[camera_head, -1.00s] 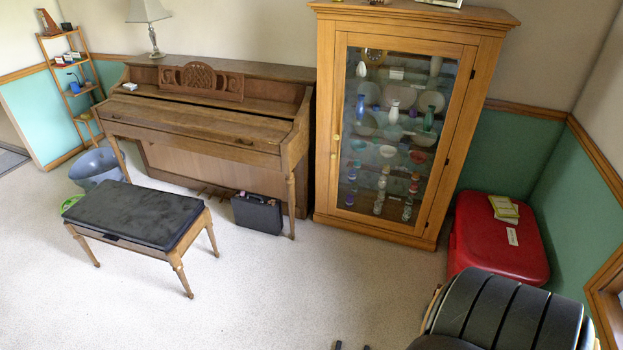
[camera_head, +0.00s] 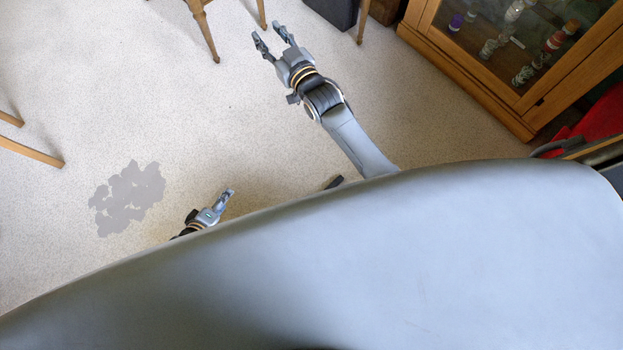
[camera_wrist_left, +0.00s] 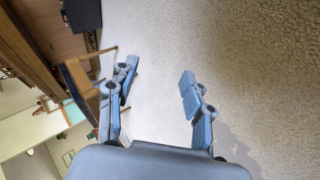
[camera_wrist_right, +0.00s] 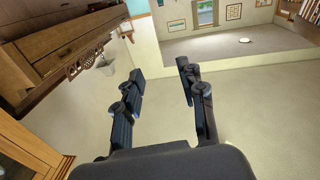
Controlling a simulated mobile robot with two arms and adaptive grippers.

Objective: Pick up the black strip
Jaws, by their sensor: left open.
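I cannot make out a black strip for certain in any view now. A small dark piece (camera_head: 335,182) shows beside my right arm in the head view, but I cannot tell what it is. My left gripper (camera_head: 212,206) is partly hidden behind my own body in the head view. In the left wrist view its fingers (camera_wrist_left: 157,82) are apart with nothing between them. My right gripper (camera_head: 269,37) is stretched out over the carpet, fingers apart and empty. In the right wrist view its fingers (camera_wrist_right: 160,80) also stand open.
The glass cabinet (camera_head: 497,92) stands at the upper right of the head view, with something red (camera_head: 600,115) beyond it. A dark case (camera_head: 335,10) and wooden legs (camera_head: 205,32) are at the top. A grey patch (camera_head: 125,198) marks otherwise open carpet.

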